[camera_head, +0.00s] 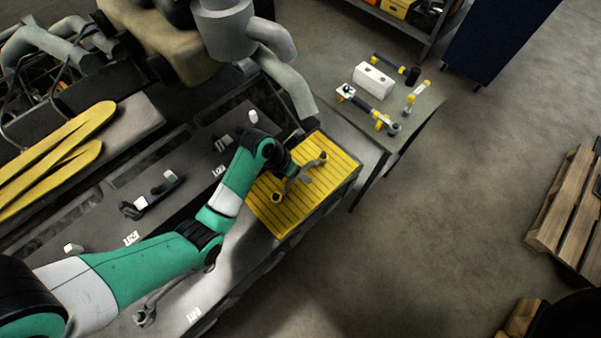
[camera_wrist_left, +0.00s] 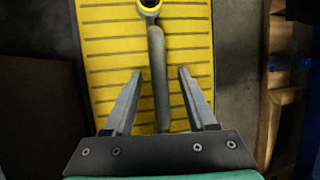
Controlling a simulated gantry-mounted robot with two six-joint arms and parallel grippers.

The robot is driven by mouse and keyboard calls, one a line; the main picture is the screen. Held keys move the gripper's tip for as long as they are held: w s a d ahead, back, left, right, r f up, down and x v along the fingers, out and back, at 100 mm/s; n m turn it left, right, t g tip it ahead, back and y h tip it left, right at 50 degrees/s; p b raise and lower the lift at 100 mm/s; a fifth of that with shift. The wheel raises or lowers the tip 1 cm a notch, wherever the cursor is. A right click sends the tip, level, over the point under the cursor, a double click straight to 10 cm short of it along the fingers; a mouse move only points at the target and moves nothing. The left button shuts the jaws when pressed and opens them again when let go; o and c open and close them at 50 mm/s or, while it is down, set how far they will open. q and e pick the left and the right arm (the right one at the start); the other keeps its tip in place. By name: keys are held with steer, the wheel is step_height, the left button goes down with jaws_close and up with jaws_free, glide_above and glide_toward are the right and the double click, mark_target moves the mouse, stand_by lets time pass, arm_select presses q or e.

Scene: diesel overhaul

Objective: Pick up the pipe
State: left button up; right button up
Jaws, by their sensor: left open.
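The pipe (camera_wrist_left: 160,80) is a grey rod with a yellow-ringed end. It lies on a yellow ribbed platform (camera_wrist_left: 100,45). In the head view its ringed end (camera_head: 277,197) shows on the platform (camera_head: 262,215), and my gripper hides part of the rest. My left gripper (camera_wrist_left: 160,72) is open, with one finger on each side of the rod and visible gaps between. In the head view the left gripper (camera_head: 298,178) is over the platform. I cannot tell its exact height above the pipe. My right gripper is not in view.
A grey table (camera_head: 425,105) beyond the platform holds a white block (camera_head: 373,80) and several yellow-ended parts. The dark engine deck (camera_head: 185,175) carries small fittings. Wooden pallets (camera_head: 565,205) stand right; the floor between is clear.

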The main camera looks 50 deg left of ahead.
arm_select(q)
jaws_close()
steer(key=shift+r, duration=0.1)
stand_by(1.2)
